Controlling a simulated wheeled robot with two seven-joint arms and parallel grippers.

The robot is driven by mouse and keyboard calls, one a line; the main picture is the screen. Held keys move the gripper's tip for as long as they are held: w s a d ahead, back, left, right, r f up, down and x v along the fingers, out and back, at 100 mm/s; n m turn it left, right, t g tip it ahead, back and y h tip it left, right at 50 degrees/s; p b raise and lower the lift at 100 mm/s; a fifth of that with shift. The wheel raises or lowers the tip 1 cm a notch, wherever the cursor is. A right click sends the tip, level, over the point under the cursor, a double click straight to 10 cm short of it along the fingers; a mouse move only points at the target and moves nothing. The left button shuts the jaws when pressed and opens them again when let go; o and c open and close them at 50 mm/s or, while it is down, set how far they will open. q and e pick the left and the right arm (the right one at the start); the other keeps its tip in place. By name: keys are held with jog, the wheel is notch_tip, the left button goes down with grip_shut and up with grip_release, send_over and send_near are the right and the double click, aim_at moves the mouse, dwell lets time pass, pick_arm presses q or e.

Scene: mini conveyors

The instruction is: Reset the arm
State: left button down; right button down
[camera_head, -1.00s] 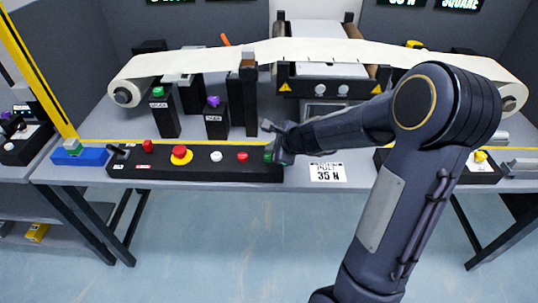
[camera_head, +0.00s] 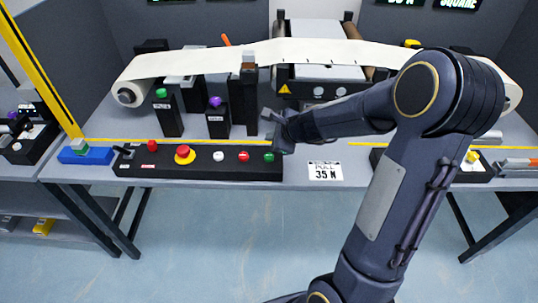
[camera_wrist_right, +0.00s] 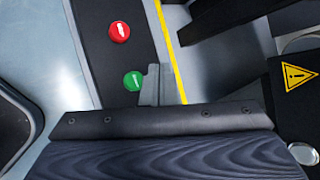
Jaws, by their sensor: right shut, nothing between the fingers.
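My right arm comes in from the right in the head view. Its gripper (camera_head: 270,129) is shut and empty. It hovers just above the right end of the black control panel (camera_head: 200,172), over the green button (camera_head: 269,157). In the right wrist view, the shut fingertips (camera_wrist_right: 153,84) appear beside the green button (camera_wrist_right: 133,80), with the red button (camera_wrist_right: 119,31) farther along the panel. My left gripper is not in view.
The panel also carries a large red-and-yellow button (camera_head: 184,154), a white button (camera_head: 218,156) and more red ones. Behind it stand black posts (camera_head: 168,118) and a conveyor with a pale belt (camera_head: 220,60). A "PULL 35 N" card (camera_head: 325,171) lies to the right.

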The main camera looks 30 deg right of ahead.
dwell(0.3)
jog(key=s+a+r+n+y, duration=0.4)
jog(key=s+a+r+n, duration=0.6)
jog(key=s+n, duration=0.25)
jog(key=s+a+f+n+g+h, duration=0.1)
jog(key=s+a+f+n+g, duration=0.1)
jog(key=s+n, duration=0.9)
jog(key=s+f+g, duration=0.1)
jog(key=s, duration=0.3)
jog(key=shift+s+f+h, duration=0.15)
jog(key=shift+s+h, duration=0.05)
jog(key=shift+h, duration=0.2)
